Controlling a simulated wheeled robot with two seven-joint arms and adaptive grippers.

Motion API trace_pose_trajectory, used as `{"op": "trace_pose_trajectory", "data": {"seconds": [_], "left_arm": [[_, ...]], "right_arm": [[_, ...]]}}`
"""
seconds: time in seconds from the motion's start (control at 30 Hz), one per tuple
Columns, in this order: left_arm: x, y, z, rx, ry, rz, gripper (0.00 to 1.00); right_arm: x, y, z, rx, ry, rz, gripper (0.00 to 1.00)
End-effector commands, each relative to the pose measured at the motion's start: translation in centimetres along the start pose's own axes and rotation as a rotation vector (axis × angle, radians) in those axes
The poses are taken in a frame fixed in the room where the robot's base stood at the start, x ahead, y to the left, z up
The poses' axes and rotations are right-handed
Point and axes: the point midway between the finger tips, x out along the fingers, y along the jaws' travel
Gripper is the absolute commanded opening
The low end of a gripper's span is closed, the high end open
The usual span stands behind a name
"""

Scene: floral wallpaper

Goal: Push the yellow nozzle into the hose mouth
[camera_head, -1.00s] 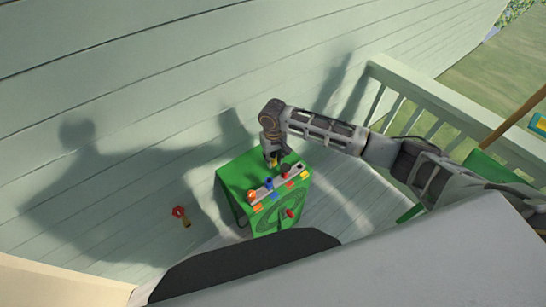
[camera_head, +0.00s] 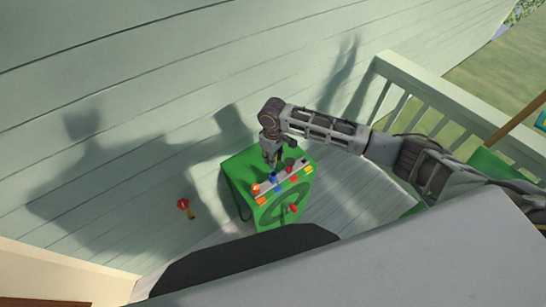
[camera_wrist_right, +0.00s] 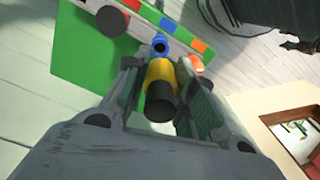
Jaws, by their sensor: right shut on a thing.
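My right gripper (camera_head: 269,158) reaches down at the rear part of the top of a green box (camera_head: 238,164). In the right wrist view my right gripper (camera_wrist_right: 160,80) is shut on the yellow nozzle (camera_wrist_right: 160,74), which has a black end. In that view the nozzle lies between the fingers, in front of a blue nozzle (camera_wrist_right: 160,43) and an orange nozzle (camera_wrist_right: 193,65) on the box's rail. Whether it touches them I cannot tell. A coiled green hose (camera_head: 276,212) shows on the box's front with a red piece (camera_head: 293,208). I cannot make out the hose mouth. My left gripper is out of view.
The grey rail (camera_head: 265,194) carries several coloured nozzles and tags. A red-headed item (camera_head: 183,204) is apart on the left. A white railing (camera_head: 440,110) and a green thing (camera_head: 495,165) stand at the right.

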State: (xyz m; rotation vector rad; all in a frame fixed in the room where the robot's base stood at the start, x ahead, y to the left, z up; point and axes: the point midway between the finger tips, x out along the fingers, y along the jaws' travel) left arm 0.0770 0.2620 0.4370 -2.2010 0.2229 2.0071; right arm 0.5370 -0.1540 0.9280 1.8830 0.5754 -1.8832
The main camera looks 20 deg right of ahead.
Motion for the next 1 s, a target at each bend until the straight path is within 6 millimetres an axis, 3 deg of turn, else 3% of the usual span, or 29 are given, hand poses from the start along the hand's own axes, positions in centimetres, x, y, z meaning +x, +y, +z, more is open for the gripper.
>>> {"op": "trace_pose_trajectory", "data": {"seconds": [0.37,1.0], "left_arm": [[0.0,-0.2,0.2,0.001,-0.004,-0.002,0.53],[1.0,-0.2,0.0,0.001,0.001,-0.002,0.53]], "right_arm": [[0.0,-0.1,0.0,0.01,0.001,-0.001,0.01],[3.5,0.0,0.0,0.01,0.0,0.0,0.01]]}}
